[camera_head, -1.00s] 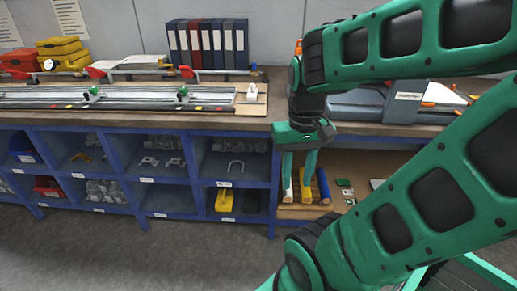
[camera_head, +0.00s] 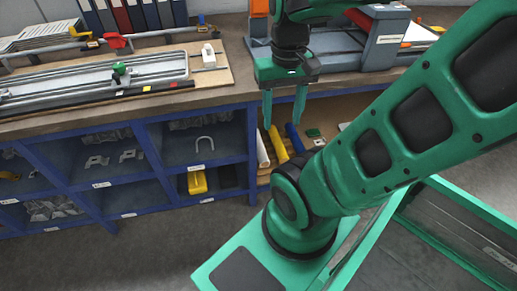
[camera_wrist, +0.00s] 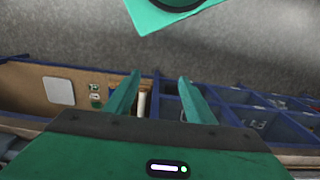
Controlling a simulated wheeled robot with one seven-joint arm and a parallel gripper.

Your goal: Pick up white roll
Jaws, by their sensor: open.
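The white roll (camera_head: 262,149) lies on the low wooden shelf under the bench, left of a yellow roll (camera_head: 278,144) and a blue roll (camera_head: 294,138). A pale strip that looks like the white roll (camera_wrist: 141,104) shows between the fingers in the wrist view, partly hidden by the left finger. My gripper (camera_head: 282,125) points down in front of the bench edge, its fingers apart and empty. In the head view its tips appear just above the rolls, with the left tip near the white roll. In the wrist view my gripper (camera_wrist: 159,78) is also open.
Blue cubbies (camera_head: 195,150) with a yellow object (camera_head: 197,183) stand left of the rolls. The bench top (camera_head: 215,93) overhangs the shelf and holds a rail board and a grey machine (camera_head: 370,45). Small green parts (camera_head: 314,134) lie right of the rolls.

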